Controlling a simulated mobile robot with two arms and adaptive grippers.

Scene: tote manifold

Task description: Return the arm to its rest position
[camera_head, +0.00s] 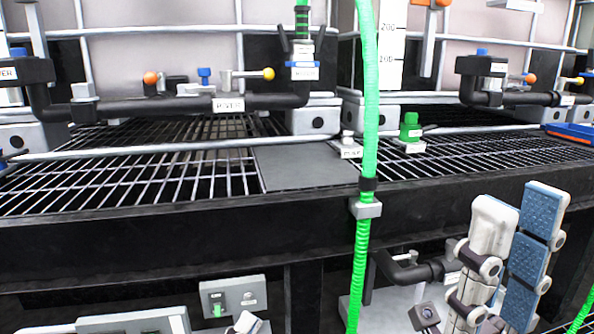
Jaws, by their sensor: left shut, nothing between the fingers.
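My right gripper (520,215) stands upright at the lower right, in front of the black frame edge. One finger shows its white back and the other its blue ribbed pads. The fingers are apart with nothing visible between them.
A green corrugated hose (363,230) runs vertically past the black frame beam (180,235). Behind lie a wire-grid deck (150,165), a dark pipe (150,106) with valves, and a green-capped fitting (410,128). A grey switch box (234,295) sits below the beam.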

